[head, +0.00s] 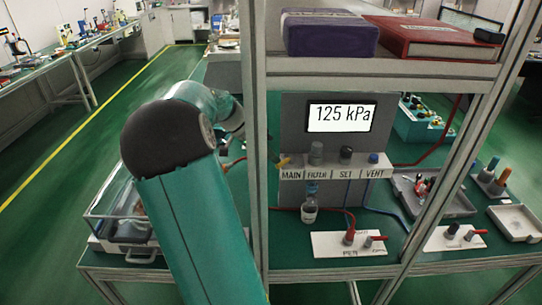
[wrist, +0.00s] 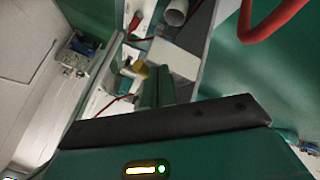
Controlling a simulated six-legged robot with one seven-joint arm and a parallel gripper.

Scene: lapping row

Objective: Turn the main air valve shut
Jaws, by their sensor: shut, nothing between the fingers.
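The main air valve has a yellow handle (head: 284,161) above the MAIN label on the grey air panel (head: 292,125), just right of a shelf post. The handle points up and to the right in the head view. A yellow piece, likely this handle, shows in the wrist view (wrist: 140,70) just beyond my fingers. My gripper (wrist: 154,82) is shut and empty. Its fingers are close to the yellow piece; I cannot tell whether they touch. In the head view my arm and the post hide the gripper.
The panel display (head: 340,117) reads 125 kPa. Other labelled knobs, including a blue VENT knob (head: 374,158), sit right of the valve. A clear bottle (head: 309,212) hangs below. The shelf post (head: 253,140) stands close to my arm. A red hose (wrist: 270,22) crosses the wrist view.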

